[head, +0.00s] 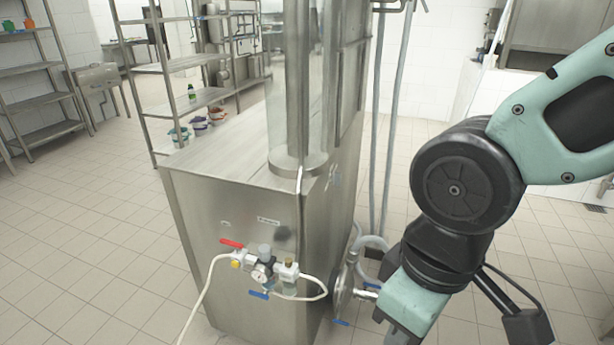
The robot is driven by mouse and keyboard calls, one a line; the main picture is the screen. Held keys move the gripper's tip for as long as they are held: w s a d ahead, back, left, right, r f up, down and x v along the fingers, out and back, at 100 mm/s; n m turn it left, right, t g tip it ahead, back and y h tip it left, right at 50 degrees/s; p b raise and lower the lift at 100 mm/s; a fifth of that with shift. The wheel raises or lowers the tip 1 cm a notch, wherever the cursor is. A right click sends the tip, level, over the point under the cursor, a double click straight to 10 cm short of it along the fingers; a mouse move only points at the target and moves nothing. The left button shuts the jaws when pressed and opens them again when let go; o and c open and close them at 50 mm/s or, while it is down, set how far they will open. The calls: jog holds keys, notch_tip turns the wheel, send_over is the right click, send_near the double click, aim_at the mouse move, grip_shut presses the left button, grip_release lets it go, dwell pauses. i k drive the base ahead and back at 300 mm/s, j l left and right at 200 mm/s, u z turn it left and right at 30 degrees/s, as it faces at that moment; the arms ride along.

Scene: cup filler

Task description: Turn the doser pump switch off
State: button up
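The steel cup filler machine (235,245) stands in the middle of the head view. Its front panel carries an air fitting with a red lever (232,243), a round gauge (261,272) and a blue lever (259,294). A small dark round spot (283,234) sits above the fitting, beside a small label (268,221). I cannot tell which part is the doser pump switch, or its position. My arm comes in from the right and runs down past the machine's right side to the bottom edge. My gripper is not visible.
A pale hose (197,300) leads from the fitting to the floor. A pipe with a round metal flange (345,287) sticks out low at the machine's right, close to my arm. Steel shelves (180,65) stand behind. Tiled floor (90,235) is clear at left.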

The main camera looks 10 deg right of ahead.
aim_at(336, 179)
jog(key=l+u, duration=0.15)
jog(key=i+l+z, duration=0.15)
jog(key=i, duration=0.3)
jog(key=i+l+z, duration=0.2)
jog(key=i, duration=0.3)
jog(key=l, duration=0.1)
